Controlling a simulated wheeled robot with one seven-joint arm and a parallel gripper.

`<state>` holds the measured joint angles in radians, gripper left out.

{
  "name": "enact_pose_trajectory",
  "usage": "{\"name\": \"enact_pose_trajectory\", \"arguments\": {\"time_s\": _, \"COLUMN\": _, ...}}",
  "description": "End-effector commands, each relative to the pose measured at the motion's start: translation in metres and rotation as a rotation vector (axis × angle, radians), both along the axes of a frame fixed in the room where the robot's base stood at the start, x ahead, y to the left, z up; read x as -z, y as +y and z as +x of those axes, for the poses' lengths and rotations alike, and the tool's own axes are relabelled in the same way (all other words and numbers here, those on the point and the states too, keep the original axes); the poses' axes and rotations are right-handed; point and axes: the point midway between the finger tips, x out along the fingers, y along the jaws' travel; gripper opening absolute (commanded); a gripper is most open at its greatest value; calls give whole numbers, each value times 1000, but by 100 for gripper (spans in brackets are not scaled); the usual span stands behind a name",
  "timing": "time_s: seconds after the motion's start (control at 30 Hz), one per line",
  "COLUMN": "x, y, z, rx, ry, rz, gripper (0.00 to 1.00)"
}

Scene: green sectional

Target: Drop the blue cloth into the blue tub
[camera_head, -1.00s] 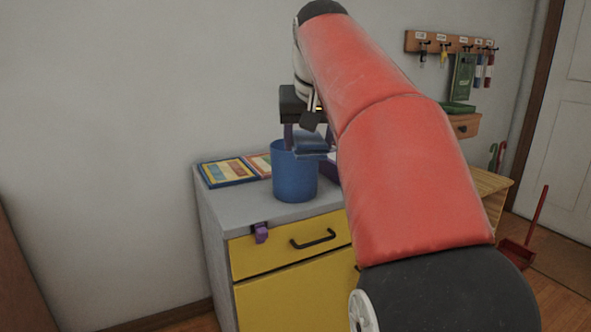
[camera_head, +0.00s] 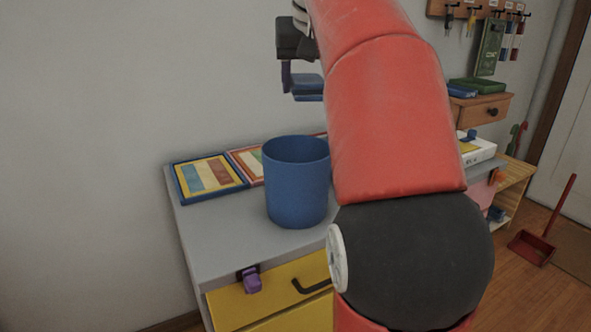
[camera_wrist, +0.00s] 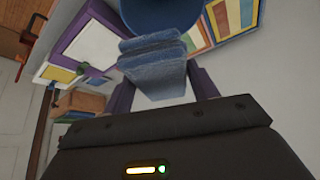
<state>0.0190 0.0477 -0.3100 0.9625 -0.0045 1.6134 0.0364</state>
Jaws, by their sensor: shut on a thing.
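The blue tub (camera_head: 297,185) stands upright on the grey top of a cabinet. It also shows in part at the top of the wrist view (camera_wrist: 165,14). My gripper (camera_head: 303,92) is above the tub and apart from it, a little towards the back wall in the head view. It is shut on the folded blue cloth (camera_head: 308,84). In the wrist view the cloth (camera_wrist: 155,68) hangs between the two purple fingers. My red arm hides part of the cabinet top to the right of the tub. The tub's inside is mostly hidden.
Two framed colour boards lie behind the tub, one blue-edged (camera_head: 208,176). A purple clip (camera_head: 250,279) is on the cabinet's front edge. A wooden key rack (camera_head: 470,10) and a small drawer shelf (camera_head: 482,108) are on the wall. A red dustpan (camera_head: 532,247) is on the floor.

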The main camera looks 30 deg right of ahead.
Motion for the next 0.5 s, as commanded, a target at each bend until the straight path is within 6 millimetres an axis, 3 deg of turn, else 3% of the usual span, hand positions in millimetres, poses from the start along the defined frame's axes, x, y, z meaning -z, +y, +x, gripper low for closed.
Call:
{"name": "enact_pose_trajectory", "arguments": {"time_s": 0.17, "x": 11, "y": 0, "z": -1, "rx": -2, "ry": 1, "rz": 2, "gripper": 35}}
{"name": "enact_pose_trajectory", "arguments": {"time_s": 0.3, "x": 35, "y": 0, "z": 0, "rx": -2, "ry": 0, "rz": -1, "gripper": 35}}
{"name": "enact_pose_trajectory", "arguments": {"time_s": 0.5, "x": 55, "y": 1, "z": 0, "rx": -2, "ry": -1, "rz": -1, "gripper": 35}}
